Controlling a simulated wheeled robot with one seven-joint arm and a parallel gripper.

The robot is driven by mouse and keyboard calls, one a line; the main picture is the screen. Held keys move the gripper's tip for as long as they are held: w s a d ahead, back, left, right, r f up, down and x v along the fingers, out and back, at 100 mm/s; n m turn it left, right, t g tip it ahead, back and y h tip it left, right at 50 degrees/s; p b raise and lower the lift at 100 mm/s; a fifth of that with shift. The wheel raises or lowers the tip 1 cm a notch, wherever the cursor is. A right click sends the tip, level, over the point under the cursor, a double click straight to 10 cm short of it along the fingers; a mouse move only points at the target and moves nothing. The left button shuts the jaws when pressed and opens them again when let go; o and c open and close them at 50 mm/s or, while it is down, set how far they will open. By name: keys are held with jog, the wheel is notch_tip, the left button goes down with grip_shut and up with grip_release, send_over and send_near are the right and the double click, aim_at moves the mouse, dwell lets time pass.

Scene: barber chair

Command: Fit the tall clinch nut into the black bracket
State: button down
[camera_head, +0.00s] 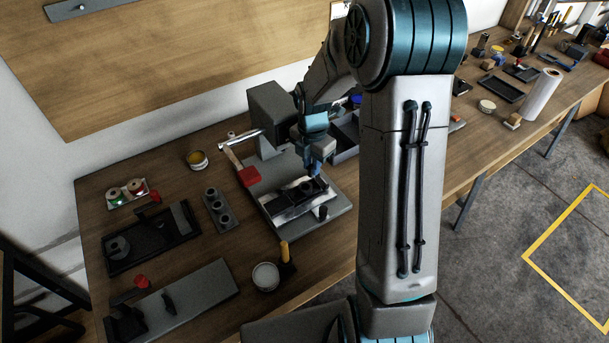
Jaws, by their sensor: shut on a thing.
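The black bracket (300,193) lies on a light plate on the grey base of a bench press, near the middle of the camera view. My gripper (315,174) points down just above the right end of the bracket. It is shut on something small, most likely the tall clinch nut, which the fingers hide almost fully. I cannot tell whether the held thing touches the bracket or is inside its hole. A short dark cylinder (323,212) stands on the press base in front of the bracket.
The press head (271,105) and its red-handled lever (248,176) stand close behind and left of my gripper.

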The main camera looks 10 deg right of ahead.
jog(key=shift+s+a+f, duration=0.15)
jog(key=shift+a+f, duration=0.55)
jog(key=shift+a, duration=0.3)
jog(key=shift+f+p, duration=0.5)
jog(key=shift+f, duration=1.4)
jog(key=shift+f, duration=0.1)
jog(key=c, duration=1.3)
grip_release()
jog(key=shift+c, duration=0.2)
